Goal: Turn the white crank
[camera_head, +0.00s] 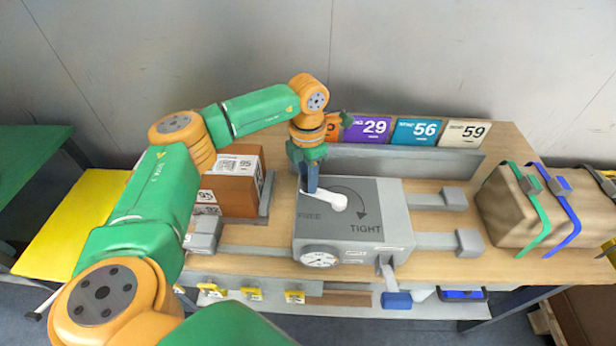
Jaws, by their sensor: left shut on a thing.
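The white crank (338,202) lies on the top face of the grey box (384,199) in the middle of the table. The top face carries a curved arrow and the words FREE and TIGHT. My left gripper (311,188) points down from above and is shut on the left end of the white crank. The crank's round end lies to the right of the gripper, and the gripper hides part of the handle. A round dial (320,257) sits on the box's front. My right gripper is not in view.
A cardboard box with labels (229,187) stands left of the grey box. Coloured number signs (418,131) stand behind it. A strapped brown package (510,207) is at the right. Yellow tags (252,293) and a blue handle (397,300) are below the front edge.

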